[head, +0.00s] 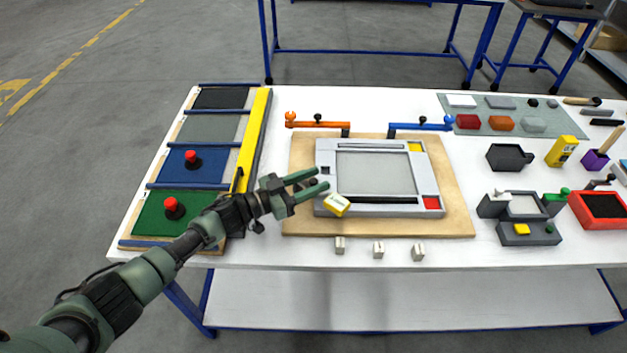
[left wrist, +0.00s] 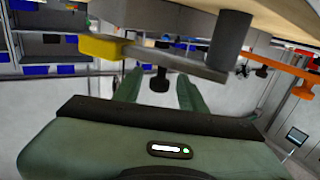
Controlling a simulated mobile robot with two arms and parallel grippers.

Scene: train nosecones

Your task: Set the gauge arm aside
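The gauge arm appears to be a grey bar with a yellow block at one end. In the head view its yellow end (head: 337,205) shows at the front left of the grey frame (head: 325,150); my gripper hides most of the bar. In the left wrist view the bar (left wrist: 170,59) runs from a grey post to the yellow block (left wrist: 100,47), with a black knob (left wrist: 160,82) on it. My left gripper (head: 321,180) is open, also seen in the left wrist view (left wrist: 158,90). The knob lies between its fingers, with gaps visible. My right gripper is out of view.
An orange arm (head: 330,125) and a blue arm (head: 405,126) stand along the wooden board's back edge. Several small grey blocks (head: 378,247) lie in front. Coloured panels (head: 170,213) lie left, and trays and tools right. The table's front strip (head: 290,253) is mostly clear.

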